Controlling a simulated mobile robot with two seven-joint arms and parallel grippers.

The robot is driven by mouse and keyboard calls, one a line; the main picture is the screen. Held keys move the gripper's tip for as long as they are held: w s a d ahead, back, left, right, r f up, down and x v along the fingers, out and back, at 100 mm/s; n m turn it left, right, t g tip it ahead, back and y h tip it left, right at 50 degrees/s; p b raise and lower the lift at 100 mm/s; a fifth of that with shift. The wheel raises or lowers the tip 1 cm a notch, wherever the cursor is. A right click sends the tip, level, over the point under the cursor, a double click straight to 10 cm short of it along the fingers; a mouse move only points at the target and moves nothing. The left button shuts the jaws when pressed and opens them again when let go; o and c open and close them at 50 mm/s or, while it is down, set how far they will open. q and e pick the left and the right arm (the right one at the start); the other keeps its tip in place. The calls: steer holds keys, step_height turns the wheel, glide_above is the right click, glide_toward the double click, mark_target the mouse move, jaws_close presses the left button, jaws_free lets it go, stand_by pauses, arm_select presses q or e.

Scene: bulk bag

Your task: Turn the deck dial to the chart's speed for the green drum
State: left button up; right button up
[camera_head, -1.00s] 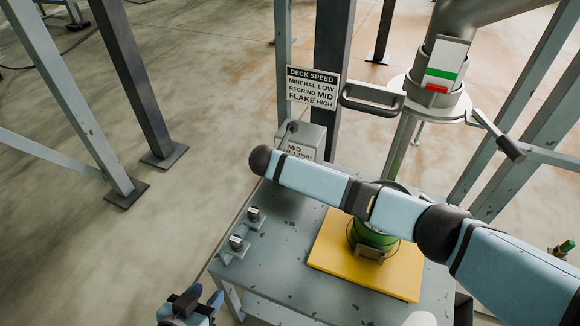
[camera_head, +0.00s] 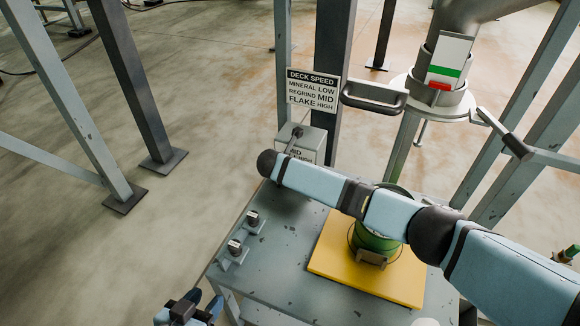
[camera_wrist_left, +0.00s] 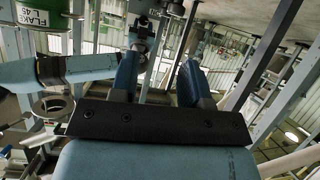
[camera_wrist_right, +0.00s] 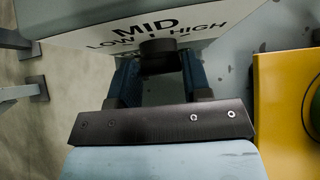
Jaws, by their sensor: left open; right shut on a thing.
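The grey dial box (camera_head: 315,140) stands at the deck's back corner, its MID label partly covered by my right arm. In the right wrist view its face (camera_wrist_right: 205,28) reads LOW, MID and HIGH. My right gripper (camera_wrist_right: 157,65) is shut on the dark dial knob (camera_wrist_right: 158,52) below MID; its pointer direction is unclear. The chart (camera_head: 313,90) reads mineral LOW, regrind MID, flake HIGH. The green drum (camera_head: 375,241) stands on a yellow plate, partly behind my right arm. A label (camera_wrist_left: 50,68) beginning FLAKE shows in the left wrist view. My left gripper (camera_head: 203,300) is open and empty.
The yellow plate (camera_head: 332,255) lies on the grey deck (camera_head: 285,285). Two small clamp-like fittings (camera_head: 236,247) sit at the deck's left edge. A spout (camera_head: 440,90) with a green-marked card hangs above. Steel posts (camera_head: 130,80) stand around; the left floor is open.

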arm_select(q)
steer(key=shift+r+p, duration=0.15)
steer(key=shift+p, duration=0.3)
arm_select(e)
steer(key=shift+d+r, duration=0.1)
arm_select(q)
steer(key=p, duration=0.3)
steer(key=shift+s+a+g+y, duration=0.2)
steer(key=shift+a+g+y, duration=0.1)
steer(key=shift+a, duration=0.1)
arm_select(e)
steer(key=m+y, duration=0.1)
steer(key=m+t+y, duration=0.1)
steer(key=y, duration=0.1)
steer(key=d+t+y, duration=0.1)
steer(key=shift+s+f+m+y, duration=0.25)
steer(key=shift+f+m+y, duration=0.05)
steer(key=shift+m, duration=0.1)
steer(key=o, duration=0.9)
arm_select(q)
steer(key=shift+r+p, duration=0.1)
steer(key=shift+p, duration=0.2)
arm_select(e)
steer(key=shift+r, duration=0.1)
